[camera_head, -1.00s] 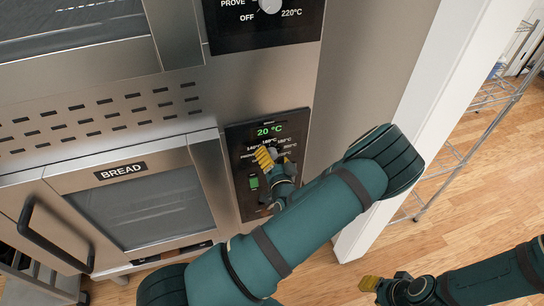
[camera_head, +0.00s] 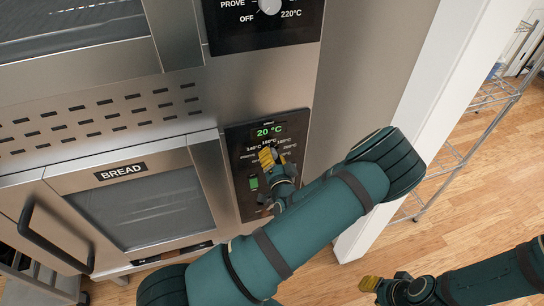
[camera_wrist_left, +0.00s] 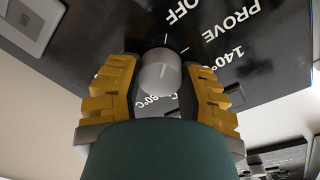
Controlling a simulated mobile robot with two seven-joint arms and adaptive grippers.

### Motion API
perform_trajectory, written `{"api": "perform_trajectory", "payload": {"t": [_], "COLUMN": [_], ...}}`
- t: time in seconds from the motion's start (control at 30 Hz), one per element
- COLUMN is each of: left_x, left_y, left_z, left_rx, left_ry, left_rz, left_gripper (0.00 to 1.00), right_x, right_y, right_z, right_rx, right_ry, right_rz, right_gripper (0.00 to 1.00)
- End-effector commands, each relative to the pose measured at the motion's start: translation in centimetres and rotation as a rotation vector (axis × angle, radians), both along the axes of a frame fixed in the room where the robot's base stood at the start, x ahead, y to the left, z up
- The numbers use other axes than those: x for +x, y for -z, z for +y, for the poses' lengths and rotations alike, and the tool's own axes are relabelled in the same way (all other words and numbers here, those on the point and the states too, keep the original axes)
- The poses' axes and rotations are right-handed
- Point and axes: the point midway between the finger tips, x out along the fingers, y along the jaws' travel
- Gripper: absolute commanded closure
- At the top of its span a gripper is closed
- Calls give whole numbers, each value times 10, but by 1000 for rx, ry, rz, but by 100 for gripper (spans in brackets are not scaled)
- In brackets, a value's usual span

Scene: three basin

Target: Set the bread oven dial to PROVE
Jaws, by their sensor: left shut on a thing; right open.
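The bread oven's black control panel (camera_head: 295,131) sits right of the oven door, its green display (camera_head: 268,130) reading 20 °C. My left gripper (camera_head: 268,157) is at this panel, its yellow fingers covering the dial in the head view. In the left wrist view, the round grey dial (camera_wrist_left: 160,72) is between the two fingers, gripped. OFF, PROVE (camera_wrist_left: 232,20) and 140° are printed around it. The dial has a short pale line on its face, but I cannot tell which setting it marks. My right gripper (camera_head: 370,283) is open and empty, low at the right above the floor.
The bread oven door (camera_head: 135,185) is closed, with a dark handle (camera_head: 50,240) on its left. An upper oven panel with another dial (camera_head: 270,5), marked PROVE, OFF and 220°C, is above. A white post and a wire rack (camera_head: 450,165) stand to the right.

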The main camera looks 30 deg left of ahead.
Motion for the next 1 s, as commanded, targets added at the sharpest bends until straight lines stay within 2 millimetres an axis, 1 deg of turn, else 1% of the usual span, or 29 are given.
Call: {"api": "perform_trajectory", "payload": {"t": [0.7,1.0], "left_x": [1,1], "left_y": [-2,-2], "left_z": [0,0], "left_rx": [356,437], "left_ry": [-1,-3], "left_rz": [408,502], "left_gripper": [96,96], "right_x": [-2,-2], "right_y": [-8,-9], "right_z": [0,0], "right_rx": [1,1], "right_ry": [0,-1], "right_rz": [4,5], "right_gripper": [63,63]}}
